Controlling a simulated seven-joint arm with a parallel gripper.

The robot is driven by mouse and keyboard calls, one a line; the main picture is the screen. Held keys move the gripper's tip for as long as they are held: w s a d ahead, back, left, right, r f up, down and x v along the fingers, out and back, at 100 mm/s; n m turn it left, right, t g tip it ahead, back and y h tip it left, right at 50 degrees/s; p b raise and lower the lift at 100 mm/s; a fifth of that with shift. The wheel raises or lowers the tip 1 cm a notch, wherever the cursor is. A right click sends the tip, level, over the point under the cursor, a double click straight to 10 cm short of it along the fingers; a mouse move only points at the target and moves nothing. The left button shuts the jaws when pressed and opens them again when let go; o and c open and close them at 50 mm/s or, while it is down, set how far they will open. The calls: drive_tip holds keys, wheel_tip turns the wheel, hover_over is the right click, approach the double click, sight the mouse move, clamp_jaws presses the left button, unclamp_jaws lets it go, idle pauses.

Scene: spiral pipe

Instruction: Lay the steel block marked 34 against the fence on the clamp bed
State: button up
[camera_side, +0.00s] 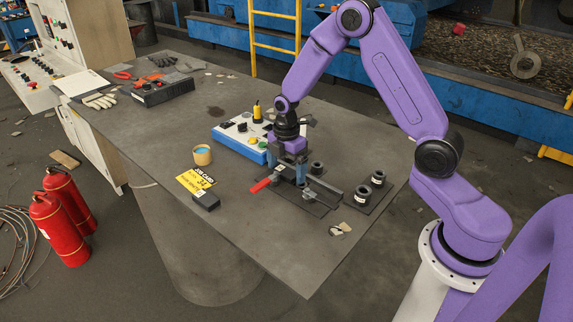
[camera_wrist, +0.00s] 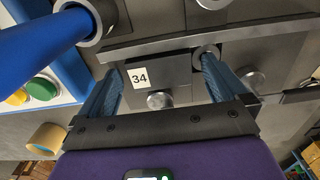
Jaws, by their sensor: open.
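The steel block marked 34 (camera_wrist: 172,70) is dark, with a white label, and lies flat between my fingers in the wrist view. Its upper edge runs along the fence (camera_wrist: 240,33), a long grey bar; I cannot tell whether they touch. My gripper (camera_wrist: 160,68) is open, with one blue finger at each side of the block and gaps visible. In the side view my gripper (camera_side: 289,178) is low over the clamp bed (camera_side: 313,206) and hides the block there. A round metal knob (camera_wrist: 159,99) sits by the block's lower edge.
A red-handled clamp (camera_side: 261,185) is at the bed's left. Black labelled cylinders (camera_side: 362,196) stand at its right. A blue-sided control box (camera_side: 232,139) is close behind my gripper. A yellow job card (camera_side: 195,180), dark block (camera_side: 206,200) and tan cup (camera_side: 202,156) are left.

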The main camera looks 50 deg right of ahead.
sight(286, 171)
wheel_tip(286, 171, up, 12)
drive_tip(key=s+a+r+m, duration=0.35)
drive_tip(key=s+a, duration=0.65)
drive_tip(key=s, duration=0.5)
drive_tip(key=s+d+m, duration=0.1)
drive_tip(key=s+m, duration=0.1)
drive_tip(key=s, duration=1.4)
drive_tip(key=shift+f, duration=0.15)
